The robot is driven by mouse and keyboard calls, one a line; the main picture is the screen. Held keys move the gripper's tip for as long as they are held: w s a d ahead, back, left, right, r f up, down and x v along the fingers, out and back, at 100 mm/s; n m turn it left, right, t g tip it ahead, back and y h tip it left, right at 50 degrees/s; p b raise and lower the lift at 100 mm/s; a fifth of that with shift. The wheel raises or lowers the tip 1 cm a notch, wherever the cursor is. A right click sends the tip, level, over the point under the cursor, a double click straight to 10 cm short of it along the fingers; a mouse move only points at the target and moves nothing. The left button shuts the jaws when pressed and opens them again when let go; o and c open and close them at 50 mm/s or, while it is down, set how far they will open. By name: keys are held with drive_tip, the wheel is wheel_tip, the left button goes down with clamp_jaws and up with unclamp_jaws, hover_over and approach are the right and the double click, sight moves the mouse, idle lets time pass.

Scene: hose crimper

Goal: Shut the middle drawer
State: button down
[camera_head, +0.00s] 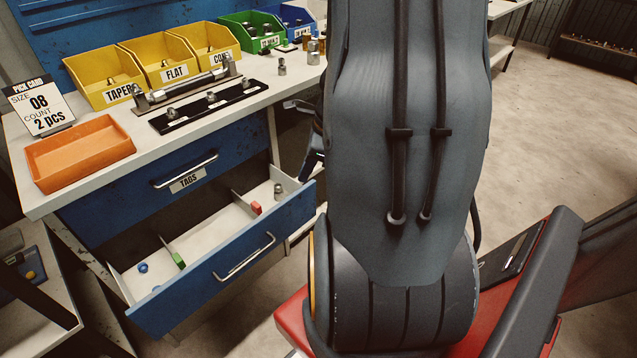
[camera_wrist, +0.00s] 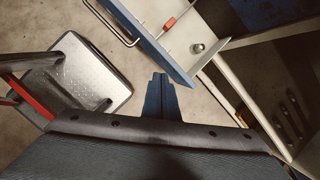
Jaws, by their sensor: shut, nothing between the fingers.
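The open middle drawer (camera_head: 228,262) is pulled out below the shut drawer labelled TAGS (camera_head: 185,182). It has a blue front with a bar handle (camera_head: 245,257) and a white divided inside. In it lie blue rings (camera_head: 143,267), a green block (camera_head: 178,260), a red block (camera_head: 256,208) and a metal fitting (camera_head: 278,191). In the wrist view, the drawer front (camera_wrist: 160,48) runs diagonally at the top. My gripper (camera_wrist: 160,79) is shut and empty, appearing just outside the drawer front near its right end; contact cannot be told. My arm hides much of the head view's right side.
The bench top (camera_head: 205,110) above holds an orange tray (camera_head: 80,152), yellow bins (camera_head: 105,77), a black fitting rack (camera_head: 210,107) and a size card (camera_head: 40,105). A low table (camera_head: 30,270) stands at left. Open floor (camera_head: 562,125) lies to the right.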

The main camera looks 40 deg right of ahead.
drive_tip(key=s+d+f+m+h, duration=0.1)
drive_tip(key=s+d+f+m, duration=0.25)
drive_tip(key=d+m, duration=0.5)
drive_tip(key=w+f+b, duration=0.3)
drive_tip(key=w+f, duration=0.4)
drive_tip(key=f, duration=0.1)
drive_tip(key=shift+w+f+n+t, duration=0.25)
drive_tip(key=shift+n+t, duration=0.05)
drive_tip(key=shift+n, duration=0.05)
